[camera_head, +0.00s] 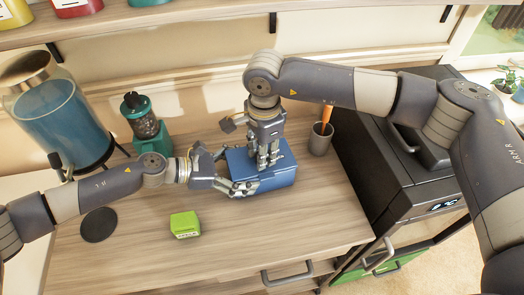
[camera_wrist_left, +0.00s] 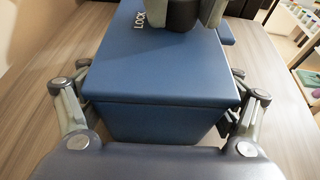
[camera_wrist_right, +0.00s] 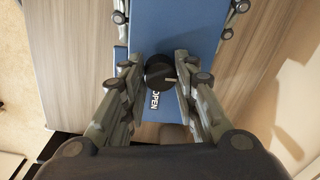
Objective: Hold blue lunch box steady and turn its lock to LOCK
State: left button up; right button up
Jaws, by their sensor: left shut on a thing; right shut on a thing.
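The blue lunch box (camera_head: 282,174) stands closed on the wooden table. My left gripper (camera_head: 243,188) is shut on its near left end; the left wrist view shows fingers on both sides of the box (camera_wrist_left: 165,75). My right gripper (camera_head: 268,164) points down over the lid. In the right wrist view, its fingers are shut around the round black lock knob (camera_wrist_right: 160,72). A pale mark on the knob points toward the picture's right. The OPEN label (camera_wrist_right: 154,106) shows below the knob. The LOCK label (camera_wrist_left: 140,19) shows beside the right gripper in the left wrist view.
A grey cup (camera_head: 321,142) with an orange item stands close right of the box. A green blender-like jar (camera_head: 146,124) and a blue dispenser (camera_head: 62,120) stand behind left. A green block (camera_head: 185,225) and a black disc (camera_head: 98,225) lie in front.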

pick_arm(q)
jog(key=shift+f, duration=0.1)
pick_arm(e)
jog(key=o, duration=1.1)
jog(key=r, duration=1.2)
jog(key=shift+s+d, duration=0.15)
jog(key=shift+s, duration=0.1)
pick_arm(q)
jog(key=o, duration=1.3)
jog(key=shift+o, duration=0.2)
